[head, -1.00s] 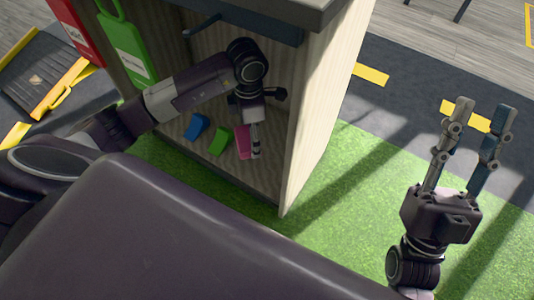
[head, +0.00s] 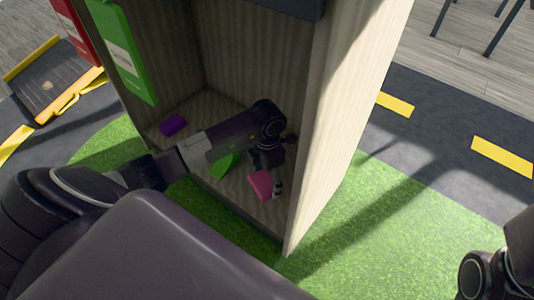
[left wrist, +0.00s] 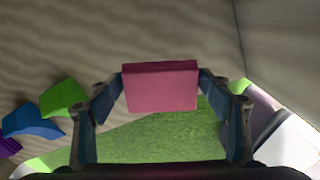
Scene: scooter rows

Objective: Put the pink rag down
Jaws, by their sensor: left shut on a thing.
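The pink rag (head: 261,185) is a small folded block inside the wooden cabinet, near its right wall. My left gripper (head: 276,184) is shut on it. In the left wrist view the pink rag (left wrist: 160,87) sits between the two fingertips of my left gripper (left wrist: 161,86). I cannot tell whether the rag touches the cabinet floor. My right gripper is out of view; only a dark part of my right arm shows at the lower right of the head view.
The cabinet floor (head: 205,110) also holds a purple rag (head: 173,125), a green rag (head: 225,165) and a blue rag (left wrist: 33,122), in a row left of the pink one. The cabinet's right wall (head: 345,110) stands close to my left gripper. Green turf (head: 390,215) lies outside.

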